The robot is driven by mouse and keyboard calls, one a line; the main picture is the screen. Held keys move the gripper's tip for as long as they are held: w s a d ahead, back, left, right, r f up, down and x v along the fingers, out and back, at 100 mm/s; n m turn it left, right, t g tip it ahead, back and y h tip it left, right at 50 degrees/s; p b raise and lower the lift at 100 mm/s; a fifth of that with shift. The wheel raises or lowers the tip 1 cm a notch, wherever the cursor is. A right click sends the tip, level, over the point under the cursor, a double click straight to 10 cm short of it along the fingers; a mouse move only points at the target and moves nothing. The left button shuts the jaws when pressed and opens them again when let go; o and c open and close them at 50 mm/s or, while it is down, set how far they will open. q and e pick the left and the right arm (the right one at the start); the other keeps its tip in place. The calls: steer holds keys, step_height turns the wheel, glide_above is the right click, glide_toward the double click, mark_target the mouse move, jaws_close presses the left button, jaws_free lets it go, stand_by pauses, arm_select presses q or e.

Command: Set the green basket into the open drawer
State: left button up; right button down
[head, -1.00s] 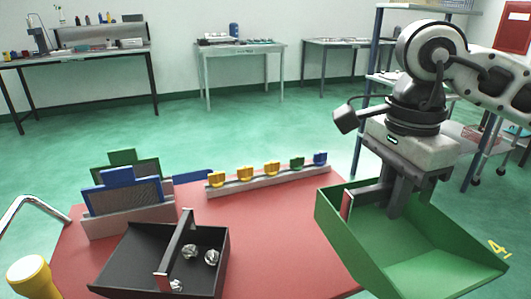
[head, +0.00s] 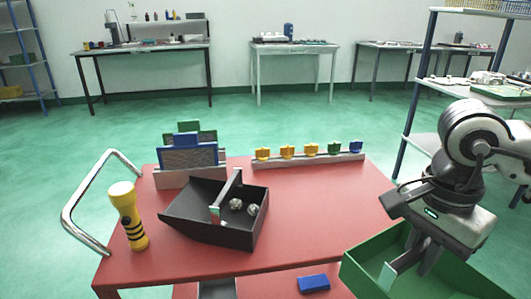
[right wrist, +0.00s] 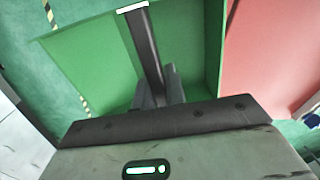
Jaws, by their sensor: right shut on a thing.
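The green basket (head: 460,278) hangs at the lower right of the head view, beside the red cart's right front corner, its near part cut off by the frame. My right gripper (head: 418,258) is shut on its dark handle bar. In the right wrist view the basket (right wrist: 90,62) fills the middle, and the bar runs between the fingers (right wrist: 158,95). Below the cart top's front edge a lower red surface (head: 265,288) shows, cut off by the frame; I cannot tell if it is the open drawer. My left gripper is not in view.
On the red cart top (head: 330,215) stand a black basket (head: 205,228) with metal castings, a yellow flashlight (head: 128,215), a rack of panels (head: 190,165) and a row of coloured clips (head: 310,155). A blue block (head: 313,283) lies on the lower surface. The cart top's right part is clear.

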steer(key=a+f+n, duration=0.3)
steer(key=f+n, duration=0.3)
steer(key=f, duration=0.5)
steer(key=a+f+n, duration=0.3)
steer(key=f+n, duration=0.4)
steer(key=f, duration=0.5)
steer(key=shift+w+a+n, duration=0.15)
steer(key=shift+a+n, duration=0.15)
steer(key=shift+a, duration=0.1)
